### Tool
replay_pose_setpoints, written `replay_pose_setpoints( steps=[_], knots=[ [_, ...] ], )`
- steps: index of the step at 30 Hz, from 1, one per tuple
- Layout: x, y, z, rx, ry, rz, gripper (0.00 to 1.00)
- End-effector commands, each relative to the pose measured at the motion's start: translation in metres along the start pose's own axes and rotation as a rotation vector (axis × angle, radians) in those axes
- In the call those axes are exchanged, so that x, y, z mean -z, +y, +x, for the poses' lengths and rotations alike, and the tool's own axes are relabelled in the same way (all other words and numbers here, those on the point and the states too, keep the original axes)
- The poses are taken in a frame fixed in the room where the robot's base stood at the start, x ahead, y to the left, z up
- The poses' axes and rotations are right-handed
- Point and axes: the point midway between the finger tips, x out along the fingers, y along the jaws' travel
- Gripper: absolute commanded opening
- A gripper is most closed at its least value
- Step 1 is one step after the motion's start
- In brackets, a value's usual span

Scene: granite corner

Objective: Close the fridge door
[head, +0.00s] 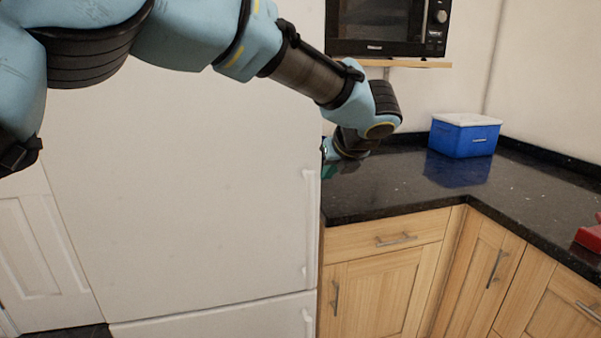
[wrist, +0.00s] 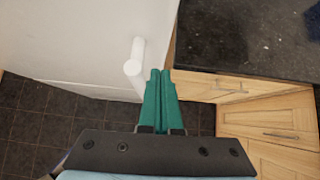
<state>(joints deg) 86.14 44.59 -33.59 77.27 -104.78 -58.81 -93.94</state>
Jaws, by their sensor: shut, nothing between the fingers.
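The white fridge door (head: 200,180) fills the left and middle of the head view. Its slim white handle (head: 311,230) runs down the right edge; the handle also shows in the wrist view (wrist: 136,60). The door's right edge is beside the counter end. No wide gap shows, but I cannot tell whether it is fully shut. My gripper (head: 327,171) is shut and empty by that edge, its fingers mostly hidden in the head view. In the wrist view its green fingers (wrist: 161,75) are just right of the handle, beside the door edge; contact is unclear.
A black granite counter (head: 400,190) over wooden cabinets (head: 385,260) is right of the fridge. A blue box with a white lid (head: 465,136) stands on it. A microwave (head: 385,25) sits on a shelf above. Dark tiled floor (wrist: 60,125) lies clear below.

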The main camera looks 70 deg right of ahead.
Motion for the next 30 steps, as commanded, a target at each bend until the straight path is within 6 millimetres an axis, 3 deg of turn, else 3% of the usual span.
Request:
replay_pose_setpoints(
  steps=[19,30],
  knots=[
    [0.003,0.0,-0.087,0.004,-0.001,0.001,0.0],
    [0.003,0.0,-0.099,0.003,0.001,0.002,0.0]
  ],
)
